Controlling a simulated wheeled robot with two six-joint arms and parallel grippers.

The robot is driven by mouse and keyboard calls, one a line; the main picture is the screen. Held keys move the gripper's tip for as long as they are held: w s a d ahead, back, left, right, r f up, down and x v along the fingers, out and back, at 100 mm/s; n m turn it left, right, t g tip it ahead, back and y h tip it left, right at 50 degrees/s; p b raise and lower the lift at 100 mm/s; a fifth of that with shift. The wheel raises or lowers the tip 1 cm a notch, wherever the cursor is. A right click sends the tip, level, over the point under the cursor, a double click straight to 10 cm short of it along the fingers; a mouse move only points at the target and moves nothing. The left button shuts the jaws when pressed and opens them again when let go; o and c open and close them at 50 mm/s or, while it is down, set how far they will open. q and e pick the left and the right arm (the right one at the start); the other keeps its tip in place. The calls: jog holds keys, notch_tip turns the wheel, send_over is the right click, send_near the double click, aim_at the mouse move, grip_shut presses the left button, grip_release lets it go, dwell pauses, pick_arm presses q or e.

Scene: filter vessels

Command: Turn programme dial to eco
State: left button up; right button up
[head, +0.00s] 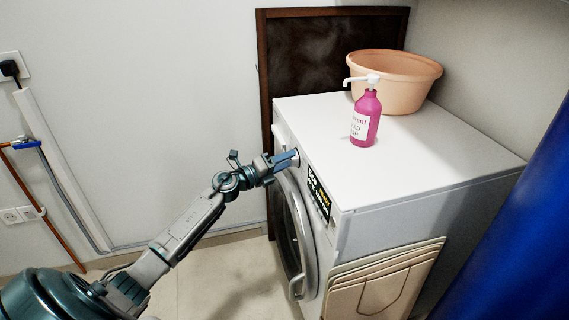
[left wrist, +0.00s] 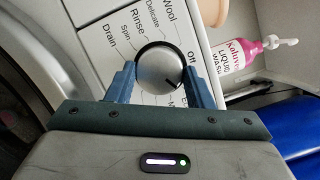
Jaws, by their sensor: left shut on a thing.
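The programme dial (left wrist: 160,68) is a round silver knob on the white front panel of the washing machine (head: 420,160). My left gripper (head: 287,160) reaches the panel from the left. In the left wrist view its two blue fingers (left wrist: 161,88) are shut on the dial, one on each side. A dark mark on the dial points to the lower right. Around it I read Drain, Spin, Rinse, Delicate, Wool and Off. The labels at the lower right, one starting with E and one with M, are partly hidden by a finger. My right gripper is not in view.
A pink pump bottle (head: 365,118) and a peach basin (head: 396,80) stand on top of the machine. Its round door (head: 292,235) is below the panel. Folded beige bags or boards (head: 385,280) lean at its right side. A blue curtain-like surface (head: 515,250) is at the right.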

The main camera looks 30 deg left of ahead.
pick_arm(q)
jog(key=shift+f, duration=0.1)
jog(key=o, duration=1)
jog(key=shift+s, duration=0.1)
jog(key=b+v, duration=0.3)
jog(key=v, duration=0.7)
jog(key=shift+s+b, duration=0.25)
jog(key=shift+b, duration=0.05)
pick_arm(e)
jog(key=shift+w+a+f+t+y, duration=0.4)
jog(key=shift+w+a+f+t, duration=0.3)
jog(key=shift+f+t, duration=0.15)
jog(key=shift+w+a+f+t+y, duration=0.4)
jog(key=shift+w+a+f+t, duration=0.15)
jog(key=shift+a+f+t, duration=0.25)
pick_arm(q)
jog(key=shift+a, duration=0.2)
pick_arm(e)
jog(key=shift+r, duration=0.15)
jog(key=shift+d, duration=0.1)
